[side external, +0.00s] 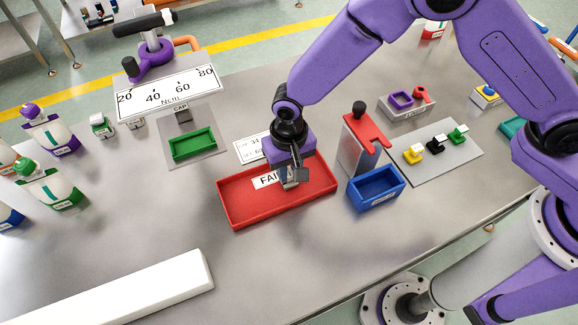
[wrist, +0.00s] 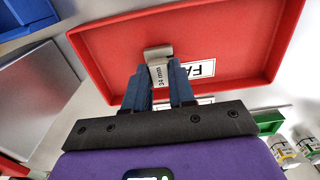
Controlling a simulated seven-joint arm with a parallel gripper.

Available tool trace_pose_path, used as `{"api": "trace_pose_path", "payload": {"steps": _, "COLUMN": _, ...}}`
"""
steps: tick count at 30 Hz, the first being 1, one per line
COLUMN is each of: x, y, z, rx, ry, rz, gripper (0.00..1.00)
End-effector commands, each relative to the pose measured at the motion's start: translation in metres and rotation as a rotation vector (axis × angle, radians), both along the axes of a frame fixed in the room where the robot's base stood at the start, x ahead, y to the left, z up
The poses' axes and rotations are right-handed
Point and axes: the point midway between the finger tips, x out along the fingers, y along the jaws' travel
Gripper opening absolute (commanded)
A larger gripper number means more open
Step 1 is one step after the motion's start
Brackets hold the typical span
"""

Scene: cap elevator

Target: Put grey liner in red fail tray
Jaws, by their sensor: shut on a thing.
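The grey liner (wrist: 158,55) is a small piece with a "34 mm" label, held between my gripper's fingers in the wrist view. My gripper (side external: 290,178) is shut on it, pointing down over the red fail tray (side external: 318,187). In the side view the liner (side external: 291,185) shows only in part below the fingers. In the wrist view the tray (wrist: 110,45) lies behind the liner, its FAIL label partly hidden by my gripper (wrist: 160,85). I cannot tell whether the liner touches the tray floor.
A blue bin (side external: 376,188) and a red-topped stand (side external: 362,140) are close to the tray's right. A torque gauge (side external: 168,95) with a green tray (side external: 192,145) stands behind left. A white bar (side external: 120,293) lies in front. Bottles stand at the far left.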

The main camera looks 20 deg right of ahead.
Motion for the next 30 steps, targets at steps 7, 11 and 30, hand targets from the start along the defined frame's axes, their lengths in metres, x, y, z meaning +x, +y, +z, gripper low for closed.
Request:
{"api": "trace_pose_path", "payload": {"steps": 7, "x": 0.0, "y": 0.0, "z": -0.003, "rx": 0.0, "ry": 0.0, "rz": 0.001, "gripper": 0.5}}
{"api": "trace_pose_path", "payload": {"steps": 11, "x": 0.0, "y": 0.0, "z": -0.003, "rx": 0.0, "ry": 0.0, "rz": 0.001, "gripper": 0.5}}
{"api": "trace_pose_path", "payload": {"steps": 30, "x": 0.001, "y": 0.001, "z": 0.069, "rx": 0.004, "ry": -0.003, "rz": 0.0, "gripper": 0.5}}
